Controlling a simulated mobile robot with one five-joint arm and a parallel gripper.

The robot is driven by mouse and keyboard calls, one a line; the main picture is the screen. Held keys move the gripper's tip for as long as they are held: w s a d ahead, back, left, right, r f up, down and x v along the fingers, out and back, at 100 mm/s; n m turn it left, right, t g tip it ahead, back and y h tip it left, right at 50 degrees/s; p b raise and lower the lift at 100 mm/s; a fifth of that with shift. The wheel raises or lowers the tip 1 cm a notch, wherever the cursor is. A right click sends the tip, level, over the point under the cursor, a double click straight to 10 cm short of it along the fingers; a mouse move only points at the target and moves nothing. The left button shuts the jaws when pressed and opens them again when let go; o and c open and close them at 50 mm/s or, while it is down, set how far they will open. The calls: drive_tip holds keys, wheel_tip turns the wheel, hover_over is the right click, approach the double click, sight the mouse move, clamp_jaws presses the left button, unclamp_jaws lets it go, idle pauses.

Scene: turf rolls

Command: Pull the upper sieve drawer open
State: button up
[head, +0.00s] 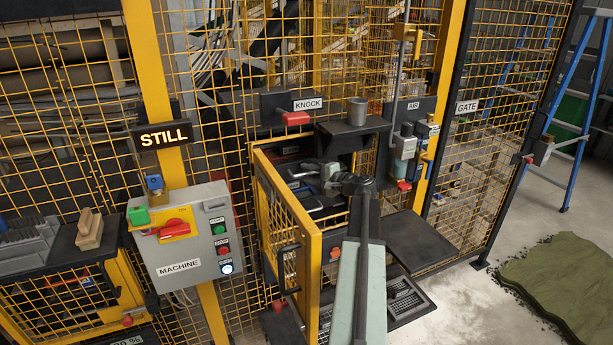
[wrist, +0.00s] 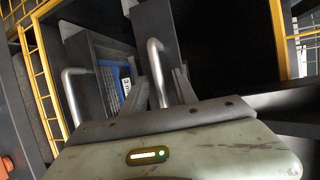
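In the head view my arm reaches through an opened yellow mesh door into the machine's dark bay. My gripper (head: 328,173) is inside the bay, small and partly hidden by my own wrist. In the wrist view my gripper (wrist: 159,84) is open, its two grey fingers apart. A silver bar handle (wrist: 156,68) on a dark drawer front (wrist: 181,40) shows between the fingers; I cannot tell whether they touch it. A second silver handle (wrist: 70,92) is at the left. The views do not show clearly which handle belongs to the upper sieve drawer.
The yellow mesh door (head: 300,235) stands open left of my arm. A dark shelf (head: 421,240) juts out at the right. A grey control box (head: 185,238) and a lit STILL sign (head: 162,136) are at the left. Turf (head: 570,280) lies on the floor at the right.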

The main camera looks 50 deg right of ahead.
clamp_jaws()
idle(1.4)
